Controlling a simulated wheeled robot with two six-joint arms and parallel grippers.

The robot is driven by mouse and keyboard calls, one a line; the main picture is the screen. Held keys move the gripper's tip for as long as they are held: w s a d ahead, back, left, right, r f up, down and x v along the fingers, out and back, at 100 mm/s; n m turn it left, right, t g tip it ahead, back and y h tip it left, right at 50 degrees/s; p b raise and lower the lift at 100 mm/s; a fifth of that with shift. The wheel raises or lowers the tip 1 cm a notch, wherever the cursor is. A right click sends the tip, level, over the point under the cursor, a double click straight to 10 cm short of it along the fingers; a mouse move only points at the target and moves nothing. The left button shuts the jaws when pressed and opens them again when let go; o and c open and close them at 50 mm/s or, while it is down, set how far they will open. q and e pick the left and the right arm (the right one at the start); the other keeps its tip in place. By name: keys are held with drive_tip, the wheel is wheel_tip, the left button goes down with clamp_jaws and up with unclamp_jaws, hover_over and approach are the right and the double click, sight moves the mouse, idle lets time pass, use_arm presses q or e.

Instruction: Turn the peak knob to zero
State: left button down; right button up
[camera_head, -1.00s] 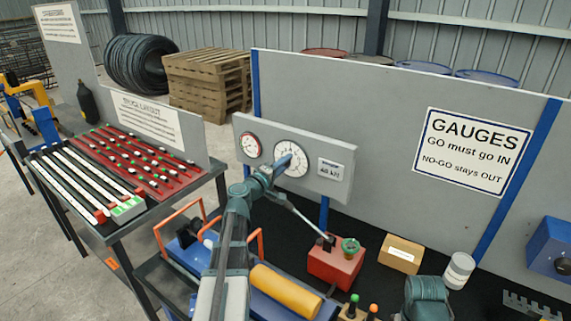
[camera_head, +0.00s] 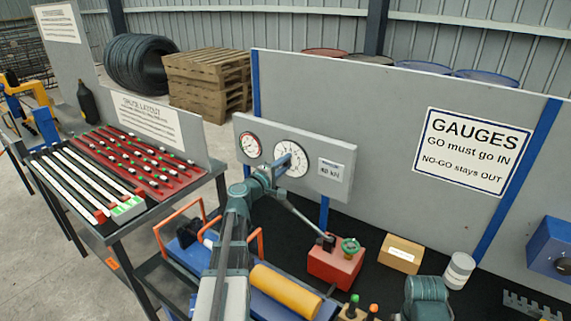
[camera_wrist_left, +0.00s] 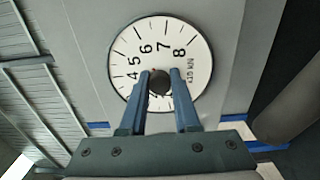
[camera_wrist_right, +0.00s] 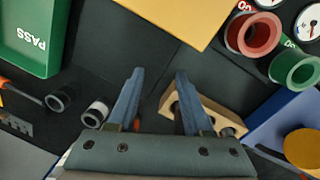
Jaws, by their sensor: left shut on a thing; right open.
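The peak knob (camera_wrist_left: 159,83) is a dark round knob at the centre of the large white dial (camera_head: 292,158), on the grey gauge panel (camera_head: 335,186). The dial also fills the middle of the left wrist view (camera_wrist_left: 196,48), with numbers up to 8 readable. My left gripper (camera_wrist_left: 160,78) is shut on the knob, one blue finger on each side. In the head view, the left gripper (camera_head: 280,166) reaches the dial's face and covers part of it. My right gripper (camera_wrist_right: 160,74) is open and empty above the dark bench.
A smaller red-rimmed gauge (camera_head: 250,146) and a "40 kN" label (camera_head: 331,169) flank the dial. Below stand a red box with a green handwheel (camera_head: 336,264) and a yellow cylinder (camera_head: 286,290). A wooden block (camera_wrist_right: 200,112) lies near my right fingers.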

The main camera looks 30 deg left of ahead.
use_arm(q)
drive_tip(key=c, duration=0.6)
unclamp_jaws()
drive_tip(key=shift+c, duration=0.2)
drive_tip(key=shift+s, duration=0.1)
drive_tip(key=s+a, duration=0.1)
drive_tip(key=s, duration=1.2)
drive_tip(key=shift+s, duration=0.35)
drive_tip(key=shift+a, duration=0.1)
